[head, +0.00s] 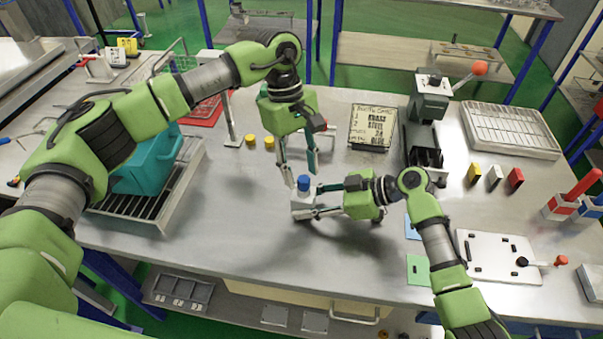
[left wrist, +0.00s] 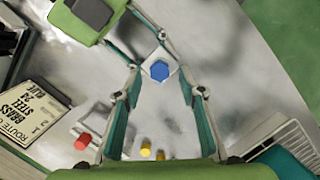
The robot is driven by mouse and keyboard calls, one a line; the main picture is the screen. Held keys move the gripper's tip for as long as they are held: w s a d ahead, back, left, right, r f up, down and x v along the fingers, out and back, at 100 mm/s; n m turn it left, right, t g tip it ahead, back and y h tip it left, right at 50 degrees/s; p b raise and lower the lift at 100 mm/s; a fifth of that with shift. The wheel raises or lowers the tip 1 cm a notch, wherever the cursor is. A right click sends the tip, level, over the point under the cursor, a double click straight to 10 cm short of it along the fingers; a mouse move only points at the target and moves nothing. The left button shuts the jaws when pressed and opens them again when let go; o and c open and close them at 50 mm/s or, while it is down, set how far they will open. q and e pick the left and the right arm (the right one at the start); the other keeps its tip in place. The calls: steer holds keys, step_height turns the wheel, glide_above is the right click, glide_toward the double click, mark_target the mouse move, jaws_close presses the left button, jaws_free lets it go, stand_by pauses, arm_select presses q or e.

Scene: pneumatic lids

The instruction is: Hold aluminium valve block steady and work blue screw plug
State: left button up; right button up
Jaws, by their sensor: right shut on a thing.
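The aluminium valve block (head: 301,203) is a small pale block standing on the metal bench near the middle of the head view. The blue screw plug (head: 304,184) sits upright on its top; its hexagonal head shows in the left wrist view (left wrist: 160,70). My right gripper (head: 311,202) is shut on the block from the right, low over the bench. My left gripper (head: 302,178) points down from above, its fingers apart, one on either side of the plug. In the left wrist view there are gaps between the fingers and the plug. The block's lower part is partly hidden.
Two yellow caps (head: 259,142) and a lettered sign (head: 373,127) stand behind. A grey press with an orange knob (head: 430,100) stands right of the sign. A teal box (head: 155,160) sits on a rack at left. The bench in front of the block is clear.

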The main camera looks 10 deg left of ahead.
arm_select(q)
steer(key=shift+v, duration=2.5)
arm_select(e)
steer(key=shift+f, duration=0.1)
arm_select(q)
steer(key=v, duration=1.2)
arm_select(e)
steer(key=o, duration=1.1)
arm_select(q)
steer(key=shift+w+a, duration=0.1)
steer(key=shift+w, duration=0.05)
arm_select(e)
steer(key=shift+d, duration=0.1)
